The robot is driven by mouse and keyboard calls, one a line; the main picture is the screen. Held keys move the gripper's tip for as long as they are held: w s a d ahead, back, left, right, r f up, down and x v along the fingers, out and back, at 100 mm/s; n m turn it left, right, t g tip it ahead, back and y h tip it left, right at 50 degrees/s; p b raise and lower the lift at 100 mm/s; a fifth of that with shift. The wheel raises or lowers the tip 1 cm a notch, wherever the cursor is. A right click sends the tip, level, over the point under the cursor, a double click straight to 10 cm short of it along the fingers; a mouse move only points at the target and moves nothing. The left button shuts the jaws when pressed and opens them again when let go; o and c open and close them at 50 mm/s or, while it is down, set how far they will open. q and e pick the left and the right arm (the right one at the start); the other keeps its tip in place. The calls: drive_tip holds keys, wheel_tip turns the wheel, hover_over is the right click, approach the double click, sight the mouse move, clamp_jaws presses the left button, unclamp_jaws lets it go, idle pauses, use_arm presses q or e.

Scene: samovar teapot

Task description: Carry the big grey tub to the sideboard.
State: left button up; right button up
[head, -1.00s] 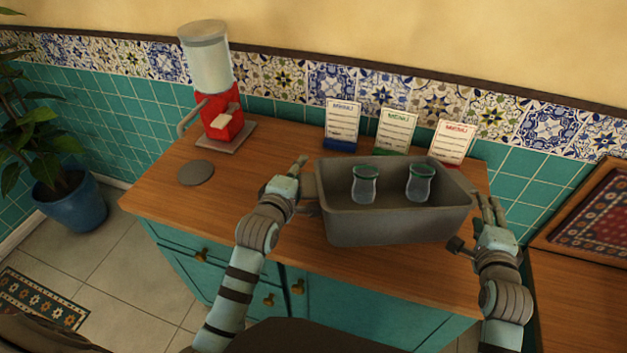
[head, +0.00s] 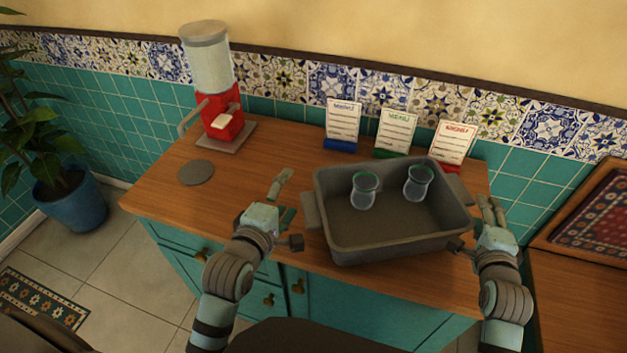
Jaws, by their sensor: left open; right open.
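The big grey tub (head: 385,245) rests on the wooden top of the teal sideboard (head: 165,203), near its right part, turned slightly and seemingly tilted toward me. Two small glasses with green rims stand inside it, one at the left (head: 364,192) and one at the right (head: 417,183). My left gripper (head: 285,212) is open and empty, just left of the tub's left handle (head: 309,210) and apart from it. My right gripper (head: 476,222) is open at the tub's right end, close beside it; I cannot tell whether it touches.
A red dispenser with a clear container (head: 222,115) stands at the back left, with a grey disc (head: 196,172) in front. Menu cards (head: 343,122) stand close behind the tub. A framed patterned panel (head: 597,218) is at the right. The counter's left part is mostly free.

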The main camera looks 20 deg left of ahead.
use_arm(q)
drive_tip(key=shift+v, duration=1.05)
use_arm(e)
drive_tip(key=o, duration=0.8)
drive_tip(key=v, duration=1.2)
